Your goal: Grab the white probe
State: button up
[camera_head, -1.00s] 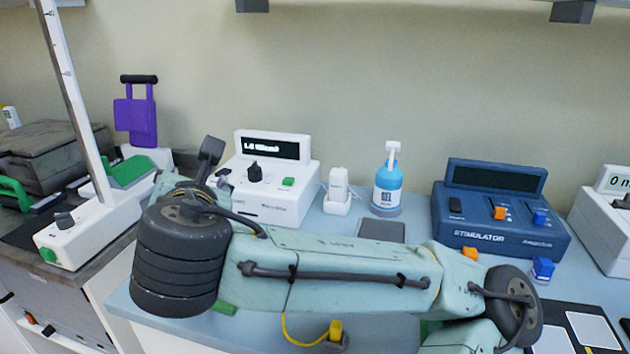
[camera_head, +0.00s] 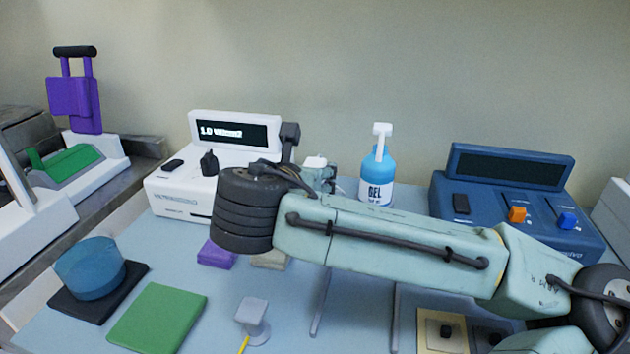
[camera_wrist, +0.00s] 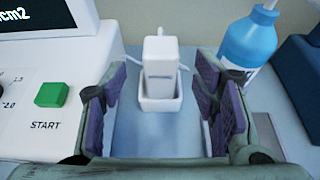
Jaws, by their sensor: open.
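The white probe (camera_wrist: 160,65) stands upright in a small white holder (camera_wrist: 161,100) in the wrist view. My gripper (camera_wrist: 160,110) is open, with its dark purple pads on the left and right of the holder in the picture. The probe stands between and beyond the pads, and I see no contact. In the head view only the white top of the probe (camera_head: 315,162) shows behind my arm; my fingers (camera_head: 318,178) are mostly hidden there.
The white ultrasound unit (camera_head: 180,190) stands left of the probe, with a green START button (camera_wrist: 50,94). A blue gel bottle (camera_head: 377,180) stands close on the right. The blue stimulator (camera_head: 510,190) is further right. Pads and small blocks lie on the front table.

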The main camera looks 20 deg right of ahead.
jog(key=shift+p+x, duration=0.5)
jog(key=shift+x, duration=2.25)
jog(key=shift+c, duration=0.4)
grip_shut()
